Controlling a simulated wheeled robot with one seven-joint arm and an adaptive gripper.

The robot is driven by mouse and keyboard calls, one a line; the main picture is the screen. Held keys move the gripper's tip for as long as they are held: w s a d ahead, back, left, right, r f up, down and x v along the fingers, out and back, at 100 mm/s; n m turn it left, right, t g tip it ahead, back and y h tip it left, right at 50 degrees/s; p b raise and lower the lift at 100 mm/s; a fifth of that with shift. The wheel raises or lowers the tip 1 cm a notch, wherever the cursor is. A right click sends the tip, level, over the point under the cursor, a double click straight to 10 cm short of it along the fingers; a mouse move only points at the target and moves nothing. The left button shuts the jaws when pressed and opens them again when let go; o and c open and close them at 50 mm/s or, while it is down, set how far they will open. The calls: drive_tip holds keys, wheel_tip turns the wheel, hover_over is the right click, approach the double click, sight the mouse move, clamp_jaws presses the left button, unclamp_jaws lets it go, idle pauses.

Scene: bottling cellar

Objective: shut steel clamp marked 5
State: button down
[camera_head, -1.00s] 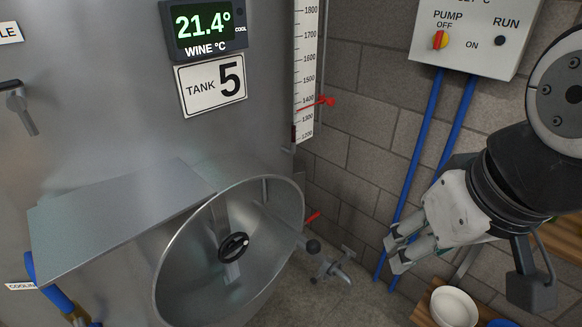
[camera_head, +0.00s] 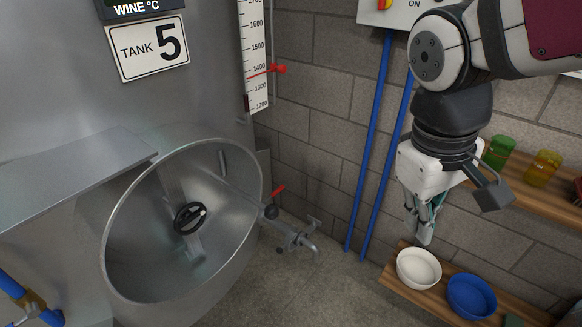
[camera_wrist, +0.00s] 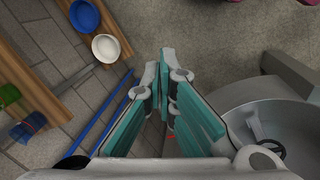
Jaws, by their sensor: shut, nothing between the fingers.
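The tank plate marked 5 (camera_head: 148,48) is on the steel tank. Below it is a round, bowl-shaped steel hatch (camera_head: 130,255) with a black hand wheel (camera_head: 189,218) on a bar across its middle. A grey bar runs to its right rim and ends near a black ball knob (camera_head: 270,211); I cannot tell which part is the clamp or how it stands. My gripper (camera_head: 424,238) points down, right of the hatch and well apart from it. It is shut and empty. In the wrist view, the hatch (camera_wrist: 240,101) is at the right, partly behind my fingers.
A tap with a red handle (camera_head: 278,191) sticks out right of the hatch. Blue pipes (camera_head: 368,160) run down the block wall. Wooden shelves beside my gripper hold a white bowl (camera_head: 418,268), a blue bowl (camera_head: 471,296) and jars. Floor shows between hatch and shelves.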

drive_tip(key=w+a+f+n+h+b, duration=0.4)
drive_tip(key=w+f, duration=0.2)
drive_tip(key=f, duration=0.5)
drive_tip(key=w+a+f+n+t+h+b, duration=0.1)
drive_tip(key=w+a+f+n+h+b, duration=0.35)
drive_tip(key=f, duration=0.55)
drive_tip(key=w+a+f+n+h+b, duration=0.25)
drive_tip(key=w+f+n, duration=0.35)
drive_tip(key=f, duration=0.5)
drive_tip(key=w+a+f+n+t+y+b, duration=0.1)
drive_tip(key=a+f+n+t+y+b, duration=0.35)
drive_tip(key=f+n+t, duration=0.8)
drive_tip(key=a+f+n+t+y+b, duration=0.1)
drive_tip(key=a+f+n+t+b, duration=0.65)
drive_tip(key=f, duration=1.05)
approach(286, 244)
drive_tip(key=w+f, duration=0.1)
drive_tip(key=w, duration=0.2)
drive_tip(key=shift+d+r+m, duration=0.25)
drive_tip(key=shift+d+m, duration=0.1)
drive_tip(key=shift+m, duration=0.1)
drive_tip(key=shift+r, duration=0.15)
drive_tip(key=shift+w+r+g+p, duration=0.1)
drive_tip(key=shift+r+g+p, duration=0.15)
drive_tip(key=shift+p, duration=0.35)
